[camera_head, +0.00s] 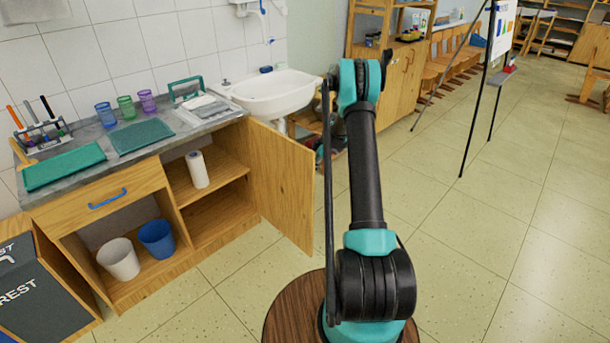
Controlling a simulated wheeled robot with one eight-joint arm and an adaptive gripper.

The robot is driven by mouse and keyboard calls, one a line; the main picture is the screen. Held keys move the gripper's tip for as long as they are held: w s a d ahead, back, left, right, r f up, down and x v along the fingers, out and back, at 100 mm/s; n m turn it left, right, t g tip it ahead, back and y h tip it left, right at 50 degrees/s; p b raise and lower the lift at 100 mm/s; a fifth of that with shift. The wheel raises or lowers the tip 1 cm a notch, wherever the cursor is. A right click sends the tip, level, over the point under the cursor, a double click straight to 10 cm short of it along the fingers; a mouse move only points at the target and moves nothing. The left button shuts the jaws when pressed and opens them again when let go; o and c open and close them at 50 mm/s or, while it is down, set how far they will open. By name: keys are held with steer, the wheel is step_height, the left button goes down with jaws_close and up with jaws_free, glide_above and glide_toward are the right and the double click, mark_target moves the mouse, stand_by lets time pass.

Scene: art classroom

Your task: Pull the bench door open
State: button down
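The bench (42,210) stands at the left, with a grey top and wooden cabinets. Its wooden bench door (283,185) is hinged at the right end and stands wide open, swung out toward the floor. No handle shows on the face I see. Behind it the two-shelf compartment is exposed, with a paper towel roll (197,170) on the upper shelf. My arm rises in the middle of the view, just right of the door. I cannot make out my gripper; the arm's end is hidden or out of frame.
A white sink (275,95) sits behind the door. White and blue bins (157,238) stand in the bench's lower left opening. A drawer has a blue handle (108,199). An easel (483,80) stands at the right. The tiled floor right of my arm is clear.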

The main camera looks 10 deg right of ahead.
steer(key=shift+d, duration=0.45)
steer(key=c, duration=1.6)
jaws_free()
steer(key=shift+w, duration=0.1)
steer(key=shift+a, duration=0.1)
steer(key=shift+r, duration=0.15)
steer(key=v, duration=1.1)
steer(key=shift+r, duration=0.35)
